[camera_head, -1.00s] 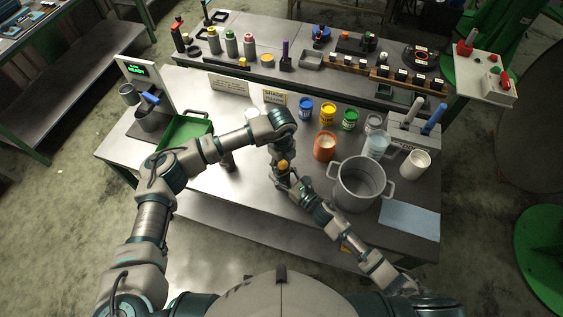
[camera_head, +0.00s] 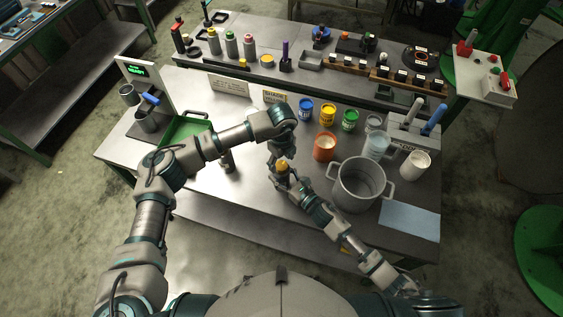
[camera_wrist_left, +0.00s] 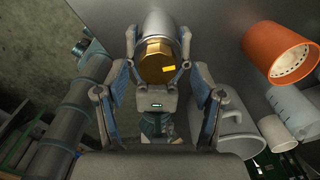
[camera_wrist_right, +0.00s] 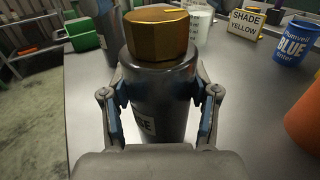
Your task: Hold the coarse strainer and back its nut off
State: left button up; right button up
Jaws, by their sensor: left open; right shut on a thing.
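The coarse strainer is a dark grey upright cylinder (camera_wrist_right: 158,105) with part of a label showing. Its brass hex nut (camera_wrist_right: 157,33) sits on top; it also shows in the head view (camera_head: 282,166) and in the left wrist view (camera_wrist_left: 157,62). My right gripper (camera_wrist_right: 160,100) is shut around the cylinder below the nut. My left gripper (camera_head: 285,155) is above the nut, pointing down. In the left wrist view its fingers (camera_wrist_left: 158,72) are spread on both sides of the nut with gaps. The strainer's base is hidden.
A steel pot (camera_head: 360,185) and an orange cup (camera_head: 325,147) stand to the right. A green tray (camera_head: 185,128) and a small dark cylinder (camera_head: 227,161) are to the left. Blue, yellow and green cans stand behind. The table's front left is clear.

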aim_at(282, 164)
pick_arm(q)
notch_tip(282, 164, up, 10)
dwell(0.3)
pick_arm(e)
jog(key=o, duration=1.7)
jog(key=shift+c, duration=0.2)
pick_arm(q)
jog(key=shift+w, duration=0.1)
pick_arm(e)
jog(key=shift+d, duration=0.15)
